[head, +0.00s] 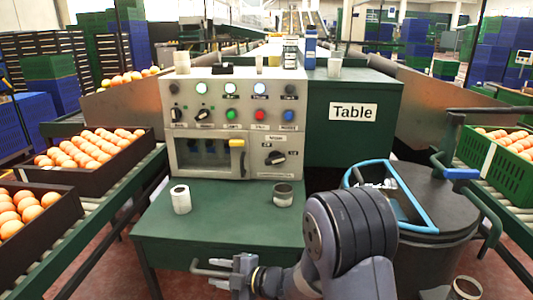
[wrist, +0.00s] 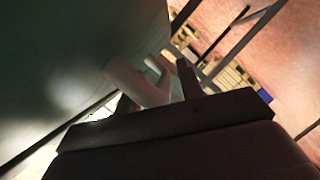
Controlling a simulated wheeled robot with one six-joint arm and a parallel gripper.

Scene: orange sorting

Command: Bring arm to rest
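My arm reaches in from the bottom right of the head view. My gripper (head: 238,272) is low at the front edge of the green table (head: 235,222), beside a grey bar handle (head: 206,268). I cannot tell whether it touches the handle. In the wrist view, two dark fingers of my gripper (wrist: 157,92) show apart, with a pale rod-like shape (wrist: 138,82) between or just beyond them. The view is dark, so I cannot tell whether the fingers grip it.
A white cup (head: 181,199) and a grey cup (head: 283,195) stand on the table before a control panel (head: 235,115). A dark bin (head: 435,225) with a blue-rimmed lid is close on the right. Orange crates (head: 92,170) line the left conveyor; a green crate (head: 500,165) stands right.

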